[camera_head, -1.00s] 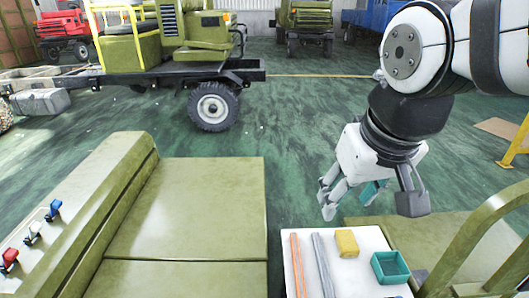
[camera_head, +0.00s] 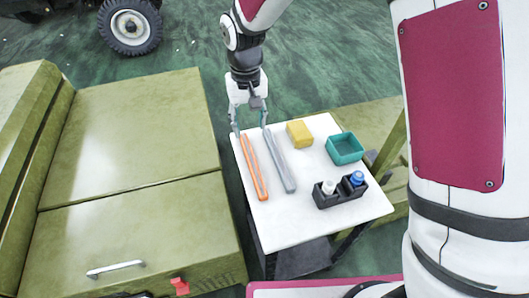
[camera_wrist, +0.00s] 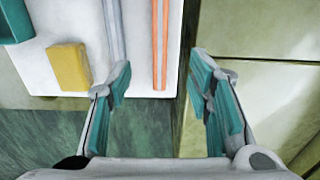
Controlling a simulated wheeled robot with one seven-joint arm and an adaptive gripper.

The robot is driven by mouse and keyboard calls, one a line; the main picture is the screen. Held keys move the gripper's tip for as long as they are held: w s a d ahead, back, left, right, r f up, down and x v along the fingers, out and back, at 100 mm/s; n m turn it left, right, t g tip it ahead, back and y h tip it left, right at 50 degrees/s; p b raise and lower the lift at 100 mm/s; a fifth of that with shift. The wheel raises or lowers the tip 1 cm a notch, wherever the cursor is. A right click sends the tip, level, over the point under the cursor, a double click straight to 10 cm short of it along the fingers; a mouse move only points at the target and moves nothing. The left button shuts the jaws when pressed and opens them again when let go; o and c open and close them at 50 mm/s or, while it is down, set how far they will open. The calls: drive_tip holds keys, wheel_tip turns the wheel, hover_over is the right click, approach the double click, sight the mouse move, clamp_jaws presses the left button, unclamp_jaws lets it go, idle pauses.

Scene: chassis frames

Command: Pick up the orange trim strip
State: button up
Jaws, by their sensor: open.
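The orange trim strip (camera_head: 253,167) lies flat near the left edge of a white tabletop (camera_head: 310,225). A grey strip (camera_head: 279,161) lies beside it on the right, roughly parallel. My gripper (camera_head: 249,130) is open and empty at the far end of the strips. In the head view its fingers appear to either side of the orange strip's far end. In the wrist view the orange strip (camera_wrist: 160,45) reaches down toward the space between the open fingers (camera_wrist: 165,100), and the grey strip (camera_wrist: 114,30) ends near the left finger. The height of the fingers above the table is unclear.
A yellow block (camera_head: 299,133), a teal open box (camera_head: 345,148) and a black holder (camera_head: 340,190) with a white and a blue item stand right of the strips. An olive padded seat (camera_head: 130,150) adjoins the table's left side. The near left tabletop is clear.

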hover_over(252, 161)
drive_tip(key=f, duration=0.9)
drive_tip(key=shift+w+f+b, duration=0.15)
drive_tip(key=shift+w+b, duration=0.2)
drive_tip(key=shift+s+f, duration=0.2)
drive_tip(key=shift+f, duration=1.15)
drive_tip(key=shift+s+f, duration=0.2)
drive_tip(key=shift+f, duration=1.15)
clamp_jaws()
